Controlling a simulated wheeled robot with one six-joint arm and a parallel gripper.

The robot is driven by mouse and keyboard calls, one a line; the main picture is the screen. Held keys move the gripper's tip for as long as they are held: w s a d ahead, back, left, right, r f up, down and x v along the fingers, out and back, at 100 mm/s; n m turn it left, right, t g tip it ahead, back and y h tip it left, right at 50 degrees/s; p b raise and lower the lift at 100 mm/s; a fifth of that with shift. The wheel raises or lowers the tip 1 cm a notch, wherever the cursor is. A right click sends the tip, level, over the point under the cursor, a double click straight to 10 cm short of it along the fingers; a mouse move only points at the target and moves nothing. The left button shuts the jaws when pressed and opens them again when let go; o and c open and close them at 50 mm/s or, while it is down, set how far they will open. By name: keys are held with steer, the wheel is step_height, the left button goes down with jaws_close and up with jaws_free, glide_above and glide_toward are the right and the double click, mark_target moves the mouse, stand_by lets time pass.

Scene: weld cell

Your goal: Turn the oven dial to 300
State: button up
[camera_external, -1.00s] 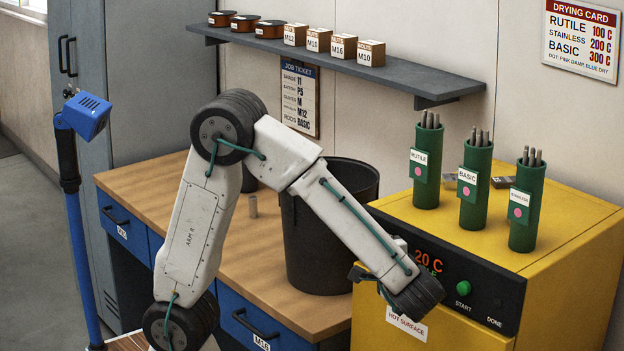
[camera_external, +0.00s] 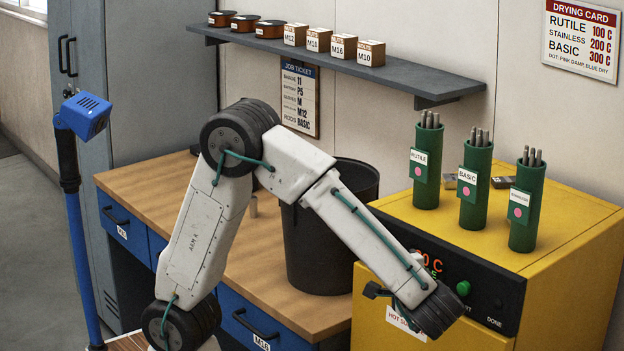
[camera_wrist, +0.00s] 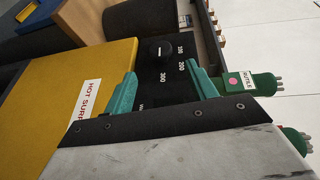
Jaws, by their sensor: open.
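The yellow oven (camera_external: 560,245) stands at the right, with a black control panel (camera_external: 480,290) on its front. In the wrist view the round black dial (camera_wrist: 158,52) is on that panel, with a short white mark on its face. The numbers 100, 200 and 300 are printed beside it; the mark is not clearly on any of them. My gripper (camera_wrist: 163,88) is open, its two teal fingers spread either side of the 300 print, apart from the dial. In the external view my arm hides the dial and most of the display (camera_external: 432,262).
A green start button (camera_external: 463,289) is on the panel. Green rod tubes (camera_external: 427,165) stand on the oven top. A black bin (camera_external: 325,245) is on the bench left of the oven. The drying card (camera_external: 582,40) on the wall lists BASIC at 300 C.

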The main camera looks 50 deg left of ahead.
steer(key=a+r+n+g+h, duration=0.2)
steer(key=a+r+n+h, duration=0.2)
steer(key=a+r+h, duration=0.8)
steer(key=shift+w+d+f+h, duration=0.5)
steer(key=shift+f+h, duration=0.1)
steer(key=shift+f, duration=1.25)
steer(key=shift+w+d+f+h, duration=0.5)
steer(key=shift+f+h, duration=0.1)
steer(key=shift+f, duration=1.3)
steer(key=shift+w+d+f+h, duration=0.5)
steer(key=shift+f+h, duration=0.1)
steer(key=shift+f, duration=1.25)
steer(key=c, duration=1)
